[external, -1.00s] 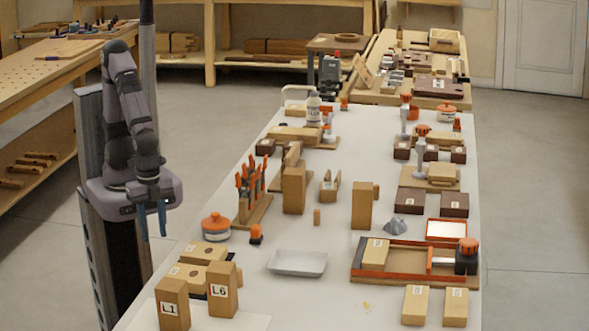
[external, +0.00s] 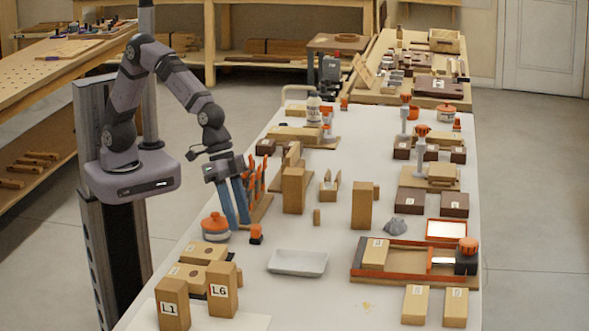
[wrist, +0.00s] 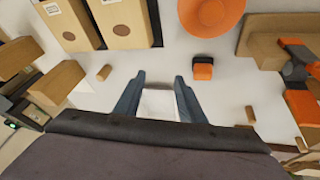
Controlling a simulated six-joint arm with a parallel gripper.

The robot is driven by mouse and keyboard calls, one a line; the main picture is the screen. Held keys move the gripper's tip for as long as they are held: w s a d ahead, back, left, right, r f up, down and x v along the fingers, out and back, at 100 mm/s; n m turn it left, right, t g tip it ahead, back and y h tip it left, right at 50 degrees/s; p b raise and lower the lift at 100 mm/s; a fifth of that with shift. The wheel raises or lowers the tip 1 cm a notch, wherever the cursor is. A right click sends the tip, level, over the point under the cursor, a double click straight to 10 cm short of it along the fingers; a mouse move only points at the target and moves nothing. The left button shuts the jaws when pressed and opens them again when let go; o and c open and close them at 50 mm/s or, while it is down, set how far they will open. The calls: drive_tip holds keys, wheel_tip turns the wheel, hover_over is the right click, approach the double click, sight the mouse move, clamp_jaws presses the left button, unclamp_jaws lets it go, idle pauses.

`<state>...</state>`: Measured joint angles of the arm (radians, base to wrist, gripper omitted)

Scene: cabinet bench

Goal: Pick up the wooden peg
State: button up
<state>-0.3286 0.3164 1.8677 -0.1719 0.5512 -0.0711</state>
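A small upright wooden peg (external: 317,217) stands on the white bench, between the tray and the tall wooden blocks. In the wrist view a small wooden peg (wrist: 250,114) lies right of the fingers and looks like the same one. Another small wooden piece (wrist: 104,72) shows left of the fingers there; I cannot tell which is meant. My gripper (external: 238,224) is in front of the tool rack, left of the peg and apart from it. Its blue fingers (wrist: 159,80) are spread and empty, pointing down.
A white tray (external: 298,262) lies right of and nearer than my gripper. An orange-lidded jar (external: 215,226), a small orange-topped item (external: 255,234) and the tool rack (external: 258,210) stand close to the fingers. Tall blocks (external: 293,190) (external: 362,205) flank the peg from behind. Bench around the peg is clear.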

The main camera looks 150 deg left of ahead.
drive_tip(key=a+p, duration=0.2)
drive_tip(key=a, duration=1.1)
drive_tip(key=g+y+p, duration=0.1)
drive_tip(key=y+p, duration=0.1)
approach(316, 212)
wheel_tip(316, 212, down, 3)
drive_tip(key=a, duration=0.2)
drive_tip(key=shift+d+p+x, duration=0.2)
drive_tip(key=shift+p+x, duration=0.25)
drive_tip(key=shift+x, duration=1.3)
drive_tip(key=shift+d+p+x, duration=0.2)
drive_tip(key=shift+p+x, duration=0.25)
drive_tip(key=shift+x, duration=1.35)
drive_tip(key=shift+w, duration=0.1)
clamp_jaws()
